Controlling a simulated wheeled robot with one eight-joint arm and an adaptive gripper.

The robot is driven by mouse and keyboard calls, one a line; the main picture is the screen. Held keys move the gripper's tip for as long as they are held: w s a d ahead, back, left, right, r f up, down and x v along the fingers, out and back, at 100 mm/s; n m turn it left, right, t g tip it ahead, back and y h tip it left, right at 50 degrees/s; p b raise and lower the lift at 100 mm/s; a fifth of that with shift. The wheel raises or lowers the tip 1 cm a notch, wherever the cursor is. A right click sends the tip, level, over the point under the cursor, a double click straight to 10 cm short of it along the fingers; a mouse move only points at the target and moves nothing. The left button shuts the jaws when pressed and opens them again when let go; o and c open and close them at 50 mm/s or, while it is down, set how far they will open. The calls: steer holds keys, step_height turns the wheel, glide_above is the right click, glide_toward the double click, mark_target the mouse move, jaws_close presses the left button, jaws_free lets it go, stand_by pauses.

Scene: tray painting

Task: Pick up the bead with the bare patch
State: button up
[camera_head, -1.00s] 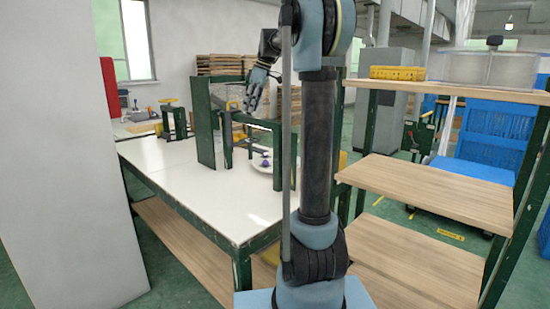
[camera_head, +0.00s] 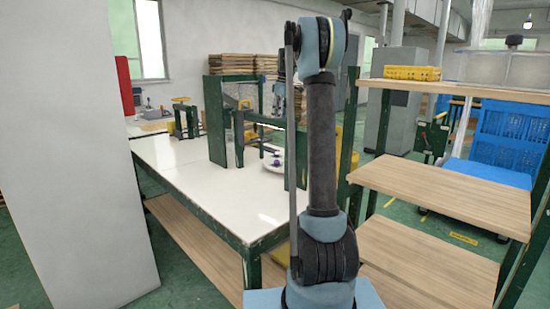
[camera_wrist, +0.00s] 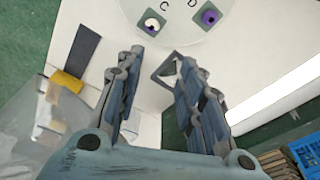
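In the wrist view, part of a white round tray (camera_wrist: 180,32) shows at the top, marked C and D. By C a bead (camera_wrist: 152,23) on a dark square shows a large pale, unpainted-looking area with dark beside it. By D a bead (camera_wrist: 208,17) on a dark square looks purple, with no clear pale patch. My gripper (camera_wrist: 162,60) is open and empty, its fingers apart and pointing toward the tray. In the head view the tray (camera_head: 265,166) sits on the white table, partly hidden by a green post, with a purple bead (camera_head: 276,160) visible. My gripper is mostly hidden behind my arm.
The white table (camera_head: 200,175) has clear room at its front. A green frame (camera_head: 217,120) stands around the tray's near side. A wooden shelf unit (camera_head: 445,190) stands on the right. A grey strip (camera_wrist: 82,48) and yellow block (camera_wrist: 66,82) show left in the wrist view.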

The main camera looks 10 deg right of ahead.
steer(key=w+d+f, duration=0.1)
steer(key=w, duration=0.1)
glide_above(276, 154)
steer(key=w+d, duration=0.1)
steer(key=f, duration=1.1)
steer(key=shift+w+d+f, duration=0.2)
steer(key=shift+f, duration=0.15)
steer(key=shift+a+f, duration=0.2)
steer(key=shift+f, duration=1.35)
steer(key=shift+a+f, duration=0.2)
steer(key=shift+f, duration=1.3)
steer(key=c, duration=0.5)
